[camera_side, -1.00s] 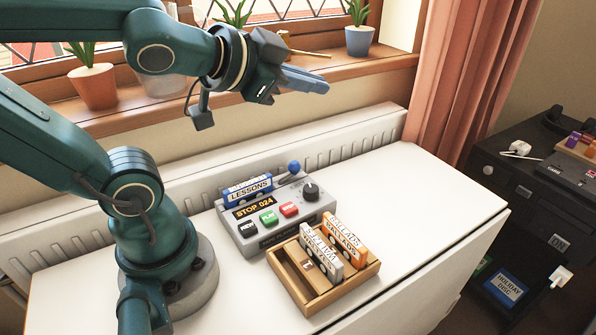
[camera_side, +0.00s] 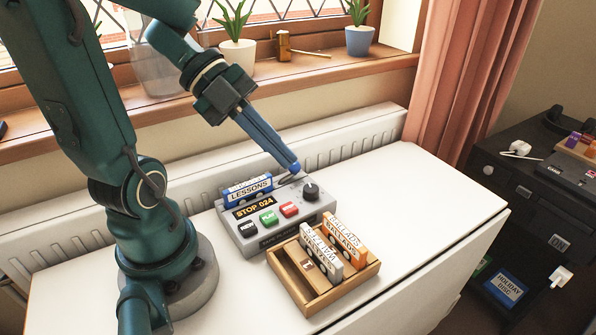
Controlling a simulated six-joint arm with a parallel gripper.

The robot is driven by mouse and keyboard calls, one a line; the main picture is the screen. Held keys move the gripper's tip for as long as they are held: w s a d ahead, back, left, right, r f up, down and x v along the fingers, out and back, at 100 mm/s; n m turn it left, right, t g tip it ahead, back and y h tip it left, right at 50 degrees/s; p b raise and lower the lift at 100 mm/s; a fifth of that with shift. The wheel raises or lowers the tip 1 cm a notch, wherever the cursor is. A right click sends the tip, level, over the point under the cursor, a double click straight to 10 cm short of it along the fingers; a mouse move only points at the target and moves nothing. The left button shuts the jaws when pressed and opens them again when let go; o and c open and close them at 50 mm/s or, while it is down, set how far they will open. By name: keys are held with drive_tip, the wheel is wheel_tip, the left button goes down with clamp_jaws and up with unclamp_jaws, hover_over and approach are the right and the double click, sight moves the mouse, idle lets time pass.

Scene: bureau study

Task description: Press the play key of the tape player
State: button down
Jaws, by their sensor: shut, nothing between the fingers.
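The grey tape player (camera_side: 305,212) sits on the white table, with a blue tape marked LESSONS (camera_side: 248,190) in its top. Its display (camera_side: 254,207) reads STOP 024. Along its front are a black key (camera_side: 248,228), the green play key (camera_side: 268,218) and a red key (camera_side: 290,209). A black knob (camera_side: 311,191) is at its right. My gripper (camera_side: 290,160) is shut and empty. It slants down from the upper left, its tips at or just in front of the blue ball-topped lever behind the keys. I cannot tell whether they touch.
A wooden tray (camera_side: 292,283) with a white tape (camera_side: 322,253) and an orange tape (camera_side: 345,242) stands in front of the player. A ribbed white radiator (camera_side: 350,132) runs behind the table. The table's right side is clear.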

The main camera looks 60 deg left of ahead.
sight(263, 213)
drive_tip(key=shift+n+y, duration=0.3)
drive_tip(key=shift+n, duration=0.6)
drive_tip(key=a, duration=0.1)
drive_tip(key=s+a+f, duration=0.1)
drive_tip(key=a, duration=0.1)
drive_tip(key=shift+s+a+f, duration=0.25)
drive_tip(key=shift+s+f, duration=0.15)
drive_tip(key=shift+f, duration=4.4)
drive_tip(key=shift+f, duration=0.4)
drive_tip(key=shift+f, duration=0.5)
drive_tip(key=shift+r, duration=0.95)
